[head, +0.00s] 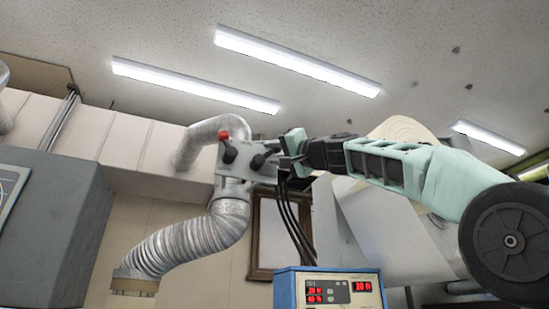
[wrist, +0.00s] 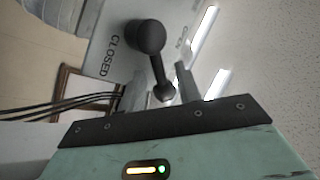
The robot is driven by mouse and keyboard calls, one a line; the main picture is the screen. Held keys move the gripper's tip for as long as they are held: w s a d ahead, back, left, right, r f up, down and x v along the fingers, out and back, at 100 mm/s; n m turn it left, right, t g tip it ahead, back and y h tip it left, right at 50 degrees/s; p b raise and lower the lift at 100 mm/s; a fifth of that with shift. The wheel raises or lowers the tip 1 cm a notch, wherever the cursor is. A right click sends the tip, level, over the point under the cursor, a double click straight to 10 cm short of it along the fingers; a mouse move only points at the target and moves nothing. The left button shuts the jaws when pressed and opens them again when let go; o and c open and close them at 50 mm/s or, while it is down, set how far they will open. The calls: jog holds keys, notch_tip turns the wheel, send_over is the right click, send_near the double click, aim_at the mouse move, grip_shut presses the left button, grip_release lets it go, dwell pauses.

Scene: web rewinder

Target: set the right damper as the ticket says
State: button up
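The damper plate (head: 233,170) is grey and sits on the duct, with two black levers. The left lever (head: 229,154) has a red end. The right lever (head: 259,160) is black and lies beside my gripper (head: 287,153). There a black lever (wrist: 157,68) runs from a large round end to a smaller ball. My gripper (wrist: 163,88) is open, its fingers either side of that ball, with narrow gaps. No ticket can be made out.
A flexible silver duct (head: 190,243) hangs below the plate. A blue-cased control box (head: 328,290) with red displays stands below my arm. Black cables (head: 293,222) hang under the gripper. A grey cabinet (head: 55,225) is at the left, a large pale roll (head: 400,130) behind my arm.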

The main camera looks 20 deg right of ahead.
jog(key=b+v, duration=1)
jog(key=v, duration=0.7)
